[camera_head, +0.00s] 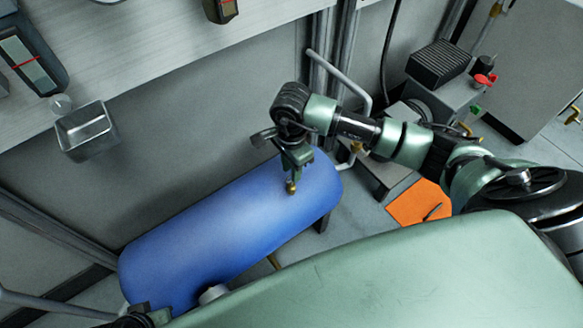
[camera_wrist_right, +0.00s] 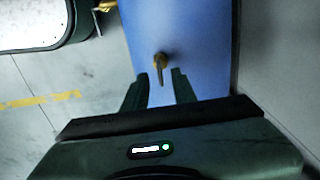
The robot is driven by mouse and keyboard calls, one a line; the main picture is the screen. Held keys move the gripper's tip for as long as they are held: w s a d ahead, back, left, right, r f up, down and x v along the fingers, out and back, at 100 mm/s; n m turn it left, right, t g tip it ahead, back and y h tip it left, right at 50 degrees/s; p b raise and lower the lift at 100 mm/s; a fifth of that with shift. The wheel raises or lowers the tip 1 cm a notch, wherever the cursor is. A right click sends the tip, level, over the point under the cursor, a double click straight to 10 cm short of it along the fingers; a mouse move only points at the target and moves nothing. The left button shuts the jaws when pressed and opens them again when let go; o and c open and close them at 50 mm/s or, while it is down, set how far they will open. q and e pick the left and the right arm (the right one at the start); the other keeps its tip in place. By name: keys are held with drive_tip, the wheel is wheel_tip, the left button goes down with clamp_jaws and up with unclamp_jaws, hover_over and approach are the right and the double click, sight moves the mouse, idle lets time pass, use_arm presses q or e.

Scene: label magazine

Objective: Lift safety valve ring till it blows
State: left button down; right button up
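The safety valve (camera_head: 291,187) is a small brass fitting on top of the blue tank (camera_head: 215,240). My right gripper (camera_head: 296,172) is above the tank, close to the valve. In the right wrist view, the gripper's two fingers (camera_wrist_right: 159,78) are apart. The brass valve (camera_wrist_right: 160,60) shows just beyond and between the fingertips, with a thin part pointing toward the gripper. Nothing is visibly gripped. A separate ring cannot be made out at this size. A dark part at the bottom left of the head view may belong to my left arm; its fingers cannot be made out.
A bench (camera_head: 150,50) runs along the upper left, with a metal bin (camera_head: 86,130) at its edge. A compressor unit (camera_head: 440,85) with red and green knobs stands at upper right. An orange mat (camera_head: 418,203) lies on the floor right of the tank.

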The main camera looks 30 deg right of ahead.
clamp_jaws()
idle(1.4)
